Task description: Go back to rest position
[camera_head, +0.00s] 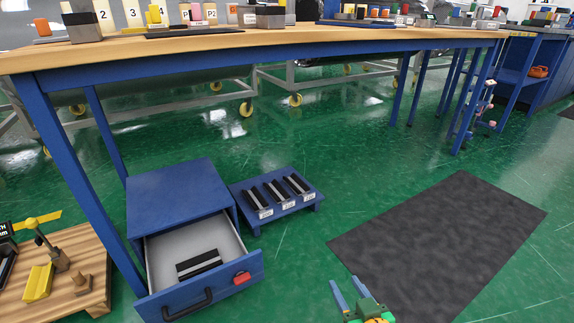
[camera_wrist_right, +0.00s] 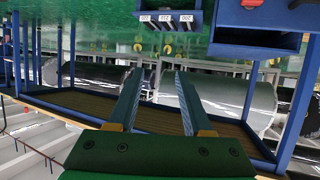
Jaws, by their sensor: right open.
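My right gripper (camera_head: 352,298) shows at the bottom of the head view, over the green floor near the dark mat. Its two blue-grey fingers are apart with nothing between them. In the right wrist view the same open fingers (camera_wrist_right: 153,105) stand in front of an upside-down scene, and nothing is held. My left gripper and left arm are not in the head view.
A blue drawer unit (camera_head: 180,195) stands with its drawer (camera_head: 222,288) pulled out, a black item inside. A blue rack (camera_head: 307,207) holds black bars beside it. A workbench (camera_head: 270,40) spans the back. A dark mat (camera_head: 440,240) lies on open floor at right.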

